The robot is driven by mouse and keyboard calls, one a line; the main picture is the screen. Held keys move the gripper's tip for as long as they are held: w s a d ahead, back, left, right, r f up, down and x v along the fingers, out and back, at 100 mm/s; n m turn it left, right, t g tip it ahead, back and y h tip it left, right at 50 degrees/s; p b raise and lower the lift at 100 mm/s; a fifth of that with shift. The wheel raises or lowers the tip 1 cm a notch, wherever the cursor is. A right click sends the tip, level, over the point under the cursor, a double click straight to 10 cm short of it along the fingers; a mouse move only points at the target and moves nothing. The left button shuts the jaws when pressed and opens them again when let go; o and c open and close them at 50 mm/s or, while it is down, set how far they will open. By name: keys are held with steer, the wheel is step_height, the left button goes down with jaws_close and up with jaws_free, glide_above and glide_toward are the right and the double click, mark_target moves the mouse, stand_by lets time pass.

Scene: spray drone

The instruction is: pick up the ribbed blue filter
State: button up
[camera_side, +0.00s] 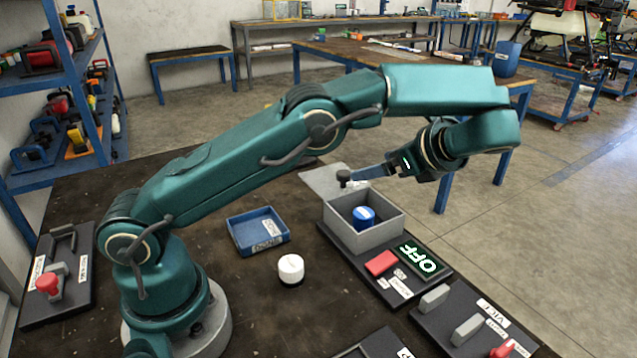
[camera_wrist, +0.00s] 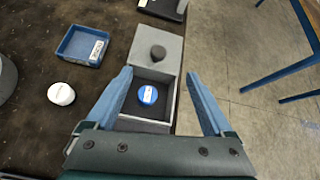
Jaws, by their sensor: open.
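The blue filter (camera_side: 363,215) sits inside an open grey box (camera_side: 378,234) on the right part of the table. In the wrist view the filter (camera_wrist: 148,95) shows from above as a round blue piece with a white label, lying on the dark floor of the box. Its ribs are too small to make out. My gripper (camera_wrist: 158,72) is open and empty. Its two blue fingers stand apart, with the box and filter seen between them. In the side view my gripper (camera_side: 350,180) is above the back of the box, near a dark knob.
A grey lid panel (camera_side: 322,180) with a dark knob (camera_wrist: 158,52) adjoins the box. A blue tray (camera_side: 257,232) and a white round piece (camera_side: 291,268) lie to the left. A red button (camera_side: 381,263) and a lit OFF sign (camera_side: 418,259) are in front of the box.

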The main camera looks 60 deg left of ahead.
steer(key=m+y, duration=0.1)
steer(key=m, duration=0.1)
glide_toward(365, 213)
steer(key=x, duration=0.3)
steer(key=shift+w+a, duration=0.15)
steer(key=shift+a, duration=0.2)
steer(key=shift+f, duration=0.4)
steer(key=shift+x, duration=2.3)
steer(key=shift+a+r, duration=0.1)
jaws_close()
